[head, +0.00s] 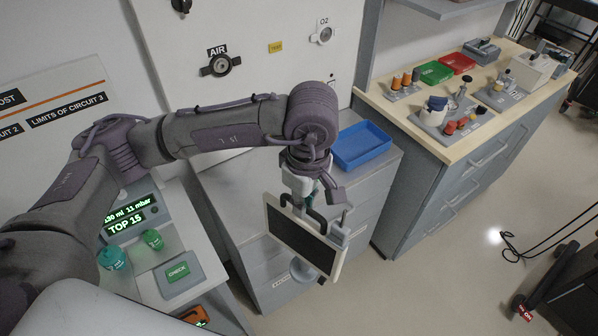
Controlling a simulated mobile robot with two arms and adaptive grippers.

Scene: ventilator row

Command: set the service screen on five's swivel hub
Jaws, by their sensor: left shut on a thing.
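The service screen (298,240) has a dark face and a pale frame. My left gripper (313,196) is shut on it near its upper edge, and the arm partly covers that grip. The screen hangs tilted in the air in front of a grey drawer cabinet. I cannot make out a swivel hub or a number five. My right gripper is not in view.
A blue tray (361,146) sits on the grey cabinet (225,186) behind the screen. A wooden-topped bench (419,132) with trays and small parts stands at right. A unit with green displays (127,222) is at lower left.

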